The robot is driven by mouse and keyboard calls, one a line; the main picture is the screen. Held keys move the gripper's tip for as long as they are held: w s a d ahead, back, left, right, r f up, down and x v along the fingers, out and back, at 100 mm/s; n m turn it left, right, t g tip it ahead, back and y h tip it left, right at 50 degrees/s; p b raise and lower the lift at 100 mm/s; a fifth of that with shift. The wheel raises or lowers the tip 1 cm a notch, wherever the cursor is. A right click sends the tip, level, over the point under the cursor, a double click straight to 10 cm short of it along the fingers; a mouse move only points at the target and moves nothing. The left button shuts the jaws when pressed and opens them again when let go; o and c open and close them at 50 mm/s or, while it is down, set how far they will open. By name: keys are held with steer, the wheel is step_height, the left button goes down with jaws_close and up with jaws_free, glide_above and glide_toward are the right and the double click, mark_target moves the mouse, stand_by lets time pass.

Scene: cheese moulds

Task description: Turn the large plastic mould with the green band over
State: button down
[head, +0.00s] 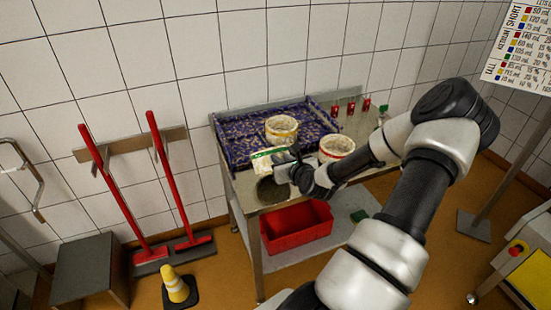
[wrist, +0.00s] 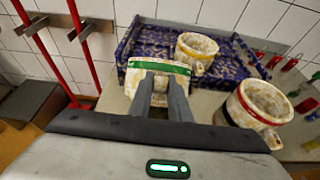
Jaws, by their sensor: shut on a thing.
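The mould with the green band (head: 263,163) is white and speckled. My gripper (head: 290,166) is shut on it and holds it over the left front part of the metal table. In the wrist view the mould (wrist: 178,85) sits between my gripper's fingers (wrist: 160,92), its green band near the upper edge. It looks tilted in the head view. Its inside is hidden, and the fingers cover part of its wall.
A yellow-banded mould (head: 281,130) stands on the blue patterned tray (head: 235,140). A red-banded mould (head: 337,147) stands right of my gripper on the table (head: 246,206). A dark round patch (head: 271,192) lies below the held mould. A red crate (head: 296,228) is underneath.

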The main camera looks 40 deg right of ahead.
stand_by(0.4)
steer(key=c, duration=1.6)
jaws_free()
steer(key=shift+o, duration=0.2)
steer(key=s+a+p, duration=0.1)
steer(key=s, duration=0.5)
steer(key=shift+s+a, duration=0.4)
step_height(320, 180, up, 6)
steer(key=shift+p, duration=1.2)
